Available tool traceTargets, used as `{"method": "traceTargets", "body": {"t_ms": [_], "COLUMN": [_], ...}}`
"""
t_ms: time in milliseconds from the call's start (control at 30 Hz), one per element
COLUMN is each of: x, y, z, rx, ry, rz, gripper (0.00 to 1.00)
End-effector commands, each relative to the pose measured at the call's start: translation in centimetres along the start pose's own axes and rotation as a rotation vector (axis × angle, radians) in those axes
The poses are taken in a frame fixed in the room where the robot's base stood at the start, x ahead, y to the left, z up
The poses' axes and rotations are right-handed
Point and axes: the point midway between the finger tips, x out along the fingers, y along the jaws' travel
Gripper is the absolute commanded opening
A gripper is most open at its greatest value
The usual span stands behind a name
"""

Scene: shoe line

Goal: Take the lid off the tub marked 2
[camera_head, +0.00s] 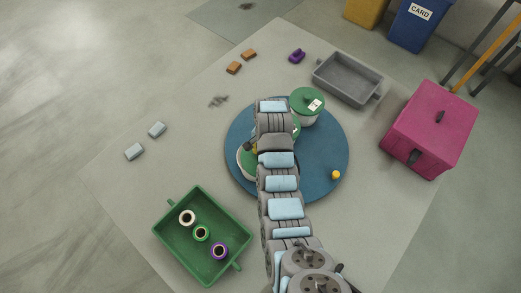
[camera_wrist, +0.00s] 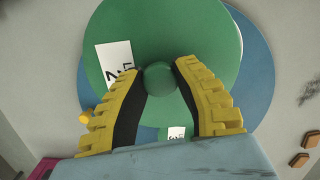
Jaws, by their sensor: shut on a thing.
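In the wrist view a round green lid (camera_wrist: 205,35) with a round green knob (camera_wrist: 159,78) fills the top middle. My gripper (camera_wrist: 162,72) has its yellow-and-black fingers on both sides of the knob, shut on it. A white label (camera_wrist: 114,62) on this lid is partly covered by a finger; its mark looks like a 2. A second green-lidded tub (camera_head: 307,106) stands near the back of the turntable in the head view. Its label (camera_wrist: 176,132) also shows in the wrist view.
A green tray (camera_head: 175,235) holds several spools at the lower left. A grey tray (camera_head: 345,82) and a pink box (camera_head: 430,125) stand to the right. The table's left side is mostly clear.

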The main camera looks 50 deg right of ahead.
Motion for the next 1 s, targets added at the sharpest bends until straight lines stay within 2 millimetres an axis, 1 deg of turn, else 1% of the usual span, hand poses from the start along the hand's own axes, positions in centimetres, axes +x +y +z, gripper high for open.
{"method": "traceTargets", "body": {"t_ms": [33, 133, 200, 400, 600, 800, 1000], "x": [-0.5, -1.0, -1.9, -2.7, -3.3, -3.3, -3.3], "y": [0.6, 1.6, 2.5, 4.6, 6.3, 7.2, 7.5], "z": [0.3, 1.0, 1.6, 2.8, 3.7, 4.3, 4.5], "rx": [0.003, 0.002, 0.003, 0.002, 0.002, 0.001, 0.0], "ry": [0.003, 0.004, 0.0, -0.001, 0.002, 0.0, 0.0], "rz": [-0.002, -0.002, -0.001, 0.0, -0.002, -0.001, -0.001], "gripper": [0.0, 0.0, 0.0, 0.0, 0.0, 0.0, 0.0]}}
